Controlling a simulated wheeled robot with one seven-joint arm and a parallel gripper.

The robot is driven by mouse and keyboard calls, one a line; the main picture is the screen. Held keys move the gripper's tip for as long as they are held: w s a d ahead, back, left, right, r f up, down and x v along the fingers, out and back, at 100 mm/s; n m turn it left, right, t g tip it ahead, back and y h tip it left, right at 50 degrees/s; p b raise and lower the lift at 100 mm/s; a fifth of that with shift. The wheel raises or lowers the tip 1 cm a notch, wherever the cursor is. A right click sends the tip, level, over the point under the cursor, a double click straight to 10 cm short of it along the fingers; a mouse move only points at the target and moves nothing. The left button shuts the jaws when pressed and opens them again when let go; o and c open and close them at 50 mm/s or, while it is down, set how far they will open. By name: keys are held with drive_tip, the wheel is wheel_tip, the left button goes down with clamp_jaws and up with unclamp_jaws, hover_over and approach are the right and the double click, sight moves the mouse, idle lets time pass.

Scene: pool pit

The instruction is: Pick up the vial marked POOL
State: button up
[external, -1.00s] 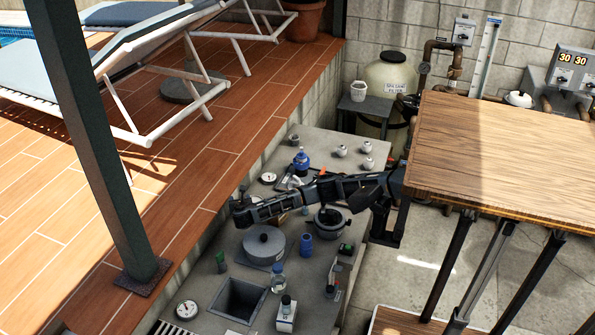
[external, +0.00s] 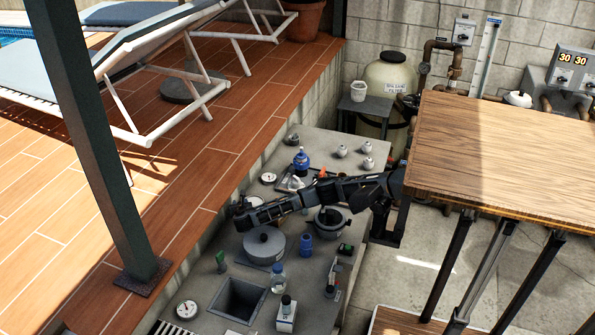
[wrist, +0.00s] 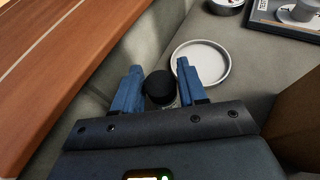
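My gripper (external: 238,211) is above the back-left edge of the grey counter in the external view. In the wrist view its two blue fingers (wrist: 156,77) are apart. A small round black-capped container (wrist: 160,86) shows between them, nearer the left finger. Its side is mostly hidden below the cap, and I cannot read its label or tell whether it is the vial marked POOL. I see no contact with it. In the external view it is hidden behind my gripper.
A pale round dish (wrist: 202,63) lies just beyond the fingers. A wooden ledge (wrist: 60,60) runs along the left. The counter also holds a lidded grey pot (external: 263,246), a blue cup (external: 306,244), a green-capped vial (external: 221,261) and a square opening (external: 238,299).

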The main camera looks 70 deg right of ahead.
drive_tip(key=c, duration=0.7)
drive_tip(key=shift+o, duration=0.2)
drive_tip(key=shift+r, duration=0.15)
